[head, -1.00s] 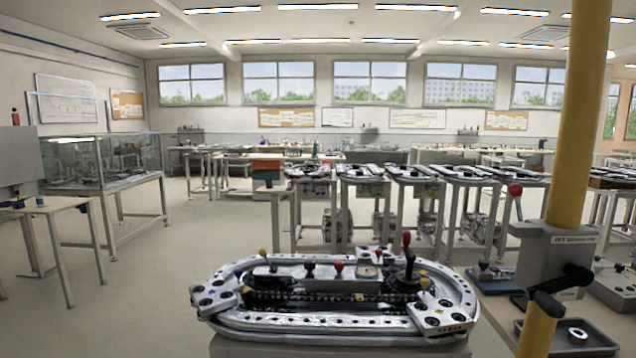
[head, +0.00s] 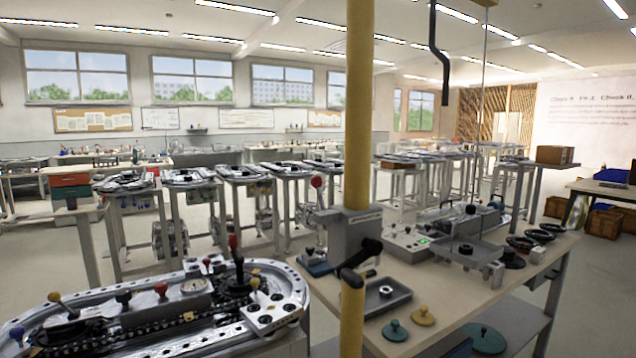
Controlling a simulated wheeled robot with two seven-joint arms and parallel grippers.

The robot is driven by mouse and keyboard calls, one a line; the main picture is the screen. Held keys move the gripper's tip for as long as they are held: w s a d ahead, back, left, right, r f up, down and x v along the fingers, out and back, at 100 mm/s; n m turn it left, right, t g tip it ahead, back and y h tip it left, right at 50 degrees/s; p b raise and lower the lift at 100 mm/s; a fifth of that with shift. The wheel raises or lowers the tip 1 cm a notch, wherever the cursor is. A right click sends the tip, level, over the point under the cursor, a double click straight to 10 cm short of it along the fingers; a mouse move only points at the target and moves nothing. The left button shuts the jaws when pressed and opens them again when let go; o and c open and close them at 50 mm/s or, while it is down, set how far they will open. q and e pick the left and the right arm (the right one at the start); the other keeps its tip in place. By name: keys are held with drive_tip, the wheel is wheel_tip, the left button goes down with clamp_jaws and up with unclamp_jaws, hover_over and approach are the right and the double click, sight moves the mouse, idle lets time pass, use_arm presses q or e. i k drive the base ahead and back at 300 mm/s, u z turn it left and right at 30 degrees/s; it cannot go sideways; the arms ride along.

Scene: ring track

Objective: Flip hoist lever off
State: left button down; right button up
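A yellow post (head: 357,110) stands upright in front of me. A grey box (head: 352,236) is fixed on it, with small print too small to read. A black lever handle (head: 360,258) sits at the front of this box, tilted up to the right; I cannot tell for certain that it is the hoist lever. A thin cable (head: 482,90) and a black hooked bar (head: 438,50) hang from above at the right. Neither of my grippers is in view.
The ring track (head: 60,342) with several knobbed levers fills the lower left. Several more tables stand behind.

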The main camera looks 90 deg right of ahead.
sight(316, 181)
drive_tip(key=z, duration=2.65)
